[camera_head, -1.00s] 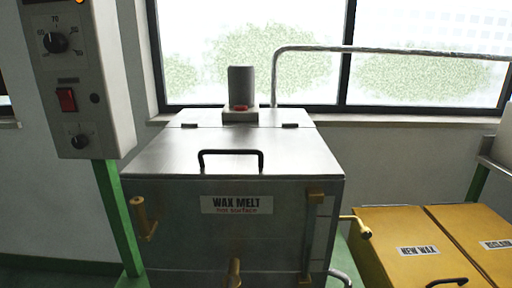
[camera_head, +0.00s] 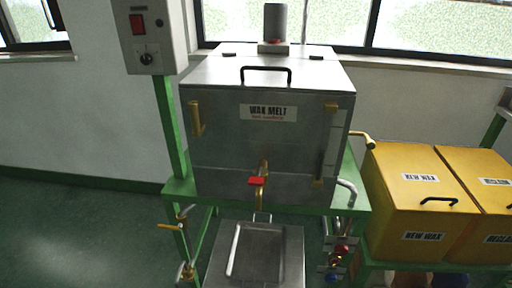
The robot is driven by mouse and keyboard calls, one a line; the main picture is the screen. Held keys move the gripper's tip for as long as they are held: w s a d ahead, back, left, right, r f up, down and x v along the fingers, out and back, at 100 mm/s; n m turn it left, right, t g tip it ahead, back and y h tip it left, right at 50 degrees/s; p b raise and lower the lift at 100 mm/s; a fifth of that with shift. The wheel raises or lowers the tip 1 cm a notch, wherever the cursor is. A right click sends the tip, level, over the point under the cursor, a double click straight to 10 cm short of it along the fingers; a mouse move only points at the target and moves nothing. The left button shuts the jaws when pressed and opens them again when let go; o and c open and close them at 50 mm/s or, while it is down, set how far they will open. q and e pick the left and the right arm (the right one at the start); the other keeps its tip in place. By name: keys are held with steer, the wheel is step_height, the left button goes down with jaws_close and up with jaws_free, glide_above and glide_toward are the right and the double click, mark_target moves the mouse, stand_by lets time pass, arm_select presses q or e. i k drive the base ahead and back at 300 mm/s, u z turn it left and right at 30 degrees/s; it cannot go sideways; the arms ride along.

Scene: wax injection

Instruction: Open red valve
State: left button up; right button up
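The metal wax melt tank (camera_head: 225,155) stands on a green frame in the middle of the view. A small flat red handle (camera_head: 257,181) sits on the brass outlet pipe low on the tank's front. A round red knob (camera_head: 341,250) is on pipework under the tank's right side, with a blue knob (camera_head: 331,277) just below it. I cannot tell from this view whether either red part is open or shut. Neither of my grippers is in view.
A metal tray (camera_head: 292,262) lies below the outlet pipe. Yellow-handled pipework (camera_head: 172,226) sticks out at the frame's left leg. Yellow wax bins (camera_head: 395,205) stand close on the right. A control box (camera_head: 152,62) is at upper left. The floor (camera_head: 80,230) at left is clear.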

mark_target(340, 251)
steer(key=u, duration=2.3)
steer(key=k, duration=1.95)
steer(key=z, duration=1.45)
